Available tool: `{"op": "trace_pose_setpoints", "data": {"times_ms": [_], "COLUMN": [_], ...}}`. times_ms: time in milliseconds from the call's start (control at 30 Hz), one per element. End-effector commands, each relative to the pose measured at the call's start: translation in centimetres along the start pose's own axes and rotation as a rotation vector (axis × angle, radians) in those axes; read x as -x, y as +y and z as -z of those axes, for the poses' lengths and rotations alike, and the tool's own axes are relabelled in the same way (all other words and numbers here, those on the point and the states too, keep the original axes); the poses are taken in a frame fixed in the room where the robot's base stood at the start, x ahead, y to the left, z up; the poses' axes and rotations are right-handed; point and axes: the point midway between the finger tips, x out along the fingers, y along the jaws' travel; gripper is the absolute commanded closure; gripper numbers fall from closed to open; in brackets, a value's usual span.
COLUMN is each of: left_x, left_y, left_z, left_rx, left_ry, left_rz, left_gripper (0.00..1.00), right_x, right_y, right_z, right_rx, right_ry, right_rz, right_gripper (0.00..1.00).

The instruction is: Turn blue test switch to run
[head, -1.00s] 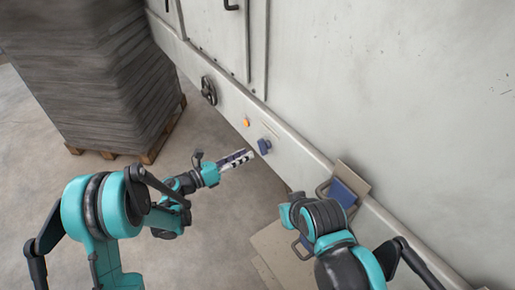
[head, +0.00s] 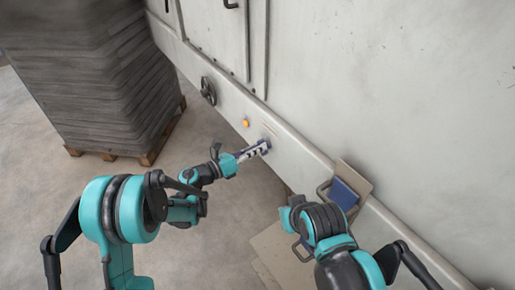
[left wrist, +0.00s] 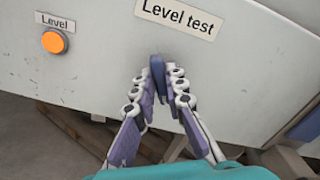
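The blue test switch (left wrist: 157,72) is a small dark blue handle on the pale machine wall, just below the "Level test" label (left wrist: 178,17) in the left wrist view. My left gripper (left wrist: 158,80) reaches it with one finger on each side of the handle. A narrow gap seems to show between the fingers, and firm contact cannot be made out. In the head view my left gripper (head: 262,147) points at the machine's lower ledge and hides the switch. My right arm is at the lower right, and its fingers do not show.
An orange "Level" button (left wrist: 54,42) is left of the switch. A black handwheel (head: 208,91) is further along the ledge. A cardboard piece with a blue panel (head: 344,194) is to the right. A stack on a pallet (head: 145,158) stands at left. Floor between is clear.

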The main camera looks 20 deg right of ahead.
Motion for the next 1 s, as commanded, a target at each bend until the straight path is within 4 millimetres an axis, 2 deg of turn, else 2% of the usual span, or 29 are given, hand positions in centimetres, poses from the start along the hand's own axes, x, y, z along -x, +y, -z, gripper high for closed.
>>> {"op": "trace_pose_setpoints", "data": {"times_ms": [267,467,1000], "left_x": [0.0,0.0,0.0], "left_y": [0.0,0.1,0.4], "left_z": [0.0,0.1,0.1], "left_rx": [0.027,0.119,0.602], "left_ry": [0.000,0.000,-0.001], "left_rz": [0.000,0.000,-0.001], "left_gripper": [1.00,1.00,1.00], "right_x": [-0.1,-0.4,-1.6], "right_y": [0.0,0.0,0.0], "right_z": [-0.1,-0.3,-1.1], "right_rx": [0.000,0.000,0.000], "right_ry": [0.000,0.000,0.000], "right_rz": [0.000,0.000,0.000], "right_gripper": [1.00,1.00,1.00]}}
